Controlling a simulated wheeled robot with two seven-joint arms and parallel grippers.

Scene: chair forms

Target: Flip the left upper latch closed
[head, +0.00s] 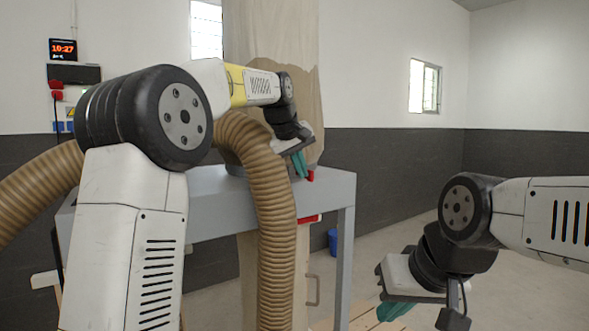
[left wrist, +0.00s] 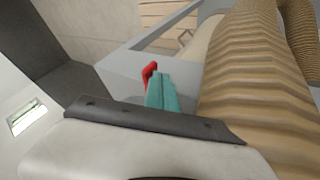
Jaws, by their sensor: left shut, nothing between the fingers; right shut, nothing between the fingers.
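A small red latch (head: 310,175) shows at the top of the grey metal frame, just beside my left fingertips. It also shows in the left wrist view (left wrist: 149,73), sticking up beyond the fingers. My left gripper (head: 300,165) has its teal fingers shut and empty, pointing down at the frame; they also show in the left wrist view (left wrist: 159,92). The fingers are right against or very near the latch; I cannot tell if they touch. My right gripper (head: 393,311) is shut and empty, low at the right, away from the frame.
A thick ribbed tan hose (head: 270,200) arches close beside my left gripper. The grey frame (head: 342,190) stands ahead, with another red part (head: 309,219) on its front. A tall beige panel (head: 285,50) rises behind. A blue bin (head: 332,241) stands on the floor. Floor at right is open.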

